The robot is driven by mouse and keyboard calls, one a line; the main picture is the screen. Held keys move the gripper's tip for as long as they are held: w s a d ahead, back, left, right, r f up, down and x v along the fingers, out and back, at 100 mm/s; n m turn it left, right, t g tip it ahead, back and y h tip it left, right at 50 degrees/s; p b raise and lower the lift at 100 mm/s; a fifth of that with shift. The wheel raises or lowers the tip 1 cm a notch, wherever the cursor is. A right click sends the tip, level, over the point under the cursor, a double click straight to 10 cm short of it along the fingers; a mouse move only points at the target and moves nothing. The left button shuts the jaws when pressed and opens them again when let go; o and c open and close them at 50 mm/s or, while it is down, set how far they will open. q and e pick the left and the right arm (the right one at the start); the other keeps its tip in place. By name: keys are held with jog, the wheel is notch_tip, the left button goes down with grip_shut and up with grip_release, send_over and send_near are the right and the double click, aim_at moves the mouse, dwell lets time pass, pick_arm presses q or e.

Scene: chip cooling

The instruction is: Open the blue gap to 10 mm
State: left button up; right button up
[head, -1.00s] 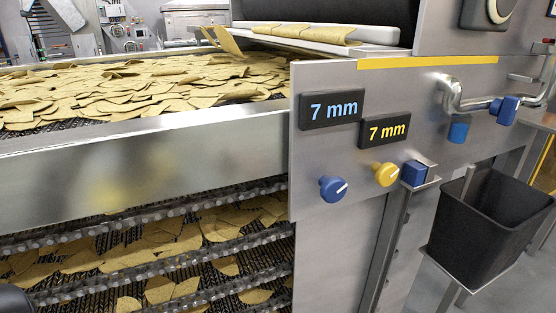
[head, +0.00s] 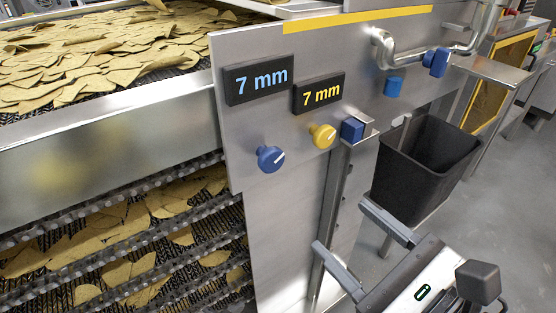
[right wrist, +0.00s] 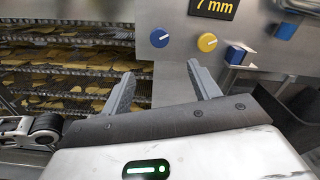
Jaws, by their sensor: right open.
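The blue knob (head: 270,158) sits on the steel panel below a display (head: 261,79) that reads 7 mm in blue. The knob also shows in the right wrist view (right wrist: 159,38), with a white pointer line tilted up and right. A yellow knob (head: 322,135) is to its right, below a display (head: 319,93) reading 7 mm in yellow. My right gripper (head: 342,240) is open and empty, below and right of both knobs and apart from the panel. In the right wrist view, its fingers (right wrist: 158,85) are spread below the knobs. My left gripper is not identifiable in the head view.
A blue block (head: 352,130) sits in a small bracket right of the yellow knob. A black bin (head: 428,158) stands further right, beneath a bent pipe with a blue handle (head: 436,62). Chips lie on stacked conveyors (head: 120,220) at left.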

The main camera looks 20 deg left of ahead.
jog(key=b, duration=0.7)
send_near(274, 163)
pick_arm(q)
jog(key=shift+w+d+f+t+h+p, duration=0.2)
jog(key=shift+d+f, duration=0.1)
jog(key=shift+f, duration=0.3)
jog(key=shift+w+d+f+t+h+p, duration=0.15)
jog(key=shift+d+f, duration=0.1)
jog(key=shift+f, duration=0.3)
pick_arm(e)
jog(key=x, duration=0.9)
jog(key=shift+w, duration=0.1)
pick_arm(q)
jog(key=shift+s, duration=0.1)
pick_arm(e)
jog(key=c, duration=1)
